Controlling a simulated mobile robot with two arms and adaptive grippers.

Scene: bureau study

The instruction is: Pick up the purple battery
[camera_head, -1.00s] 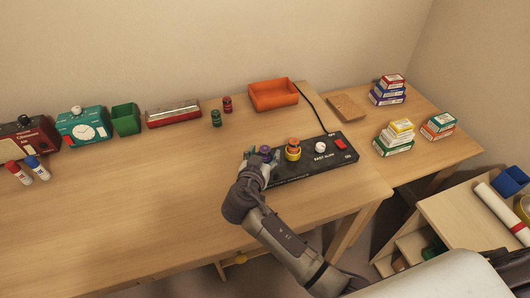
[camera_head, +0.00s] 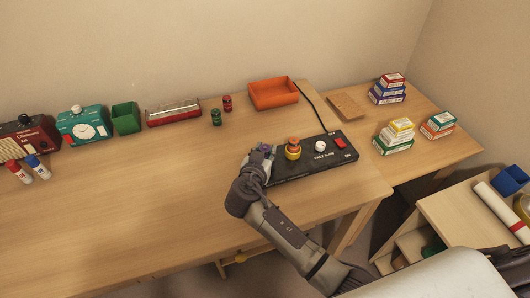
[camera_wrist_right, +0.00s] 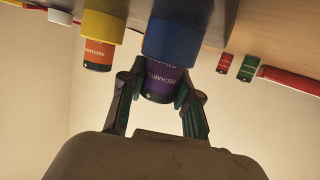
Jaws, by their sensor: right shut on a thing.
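The purple battery (camera_head: 265,148) stands at the left end of the black charger (camera_head: 315,169). In the right wrist view, the purple battery (camera_wrist_right: 163,80) shows its purple label and dark end, with the other end inside a blue ring (camera_wrist_right: 172,41). My right gripper (camera_head: 264,157) is shut on the battery; in the right wrist view its two fingers (camera_wrist_right: 159,93) lie on either side of it. In the head view the fingers partly hide the battery and the blue ring. My left gripper is not in view.
An orange battery (camera_head: 293,143) stands in a yellow ring (camera_head: 292,154) close to the right of my gripper. A white knob (camera_head: 320,146) and red switch (camera_head: 340,143) are on the charger. Green (camera_head: 216,118) and red (camera_head: 227,103) batteries stand behind. The front-left tabletop is clear.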

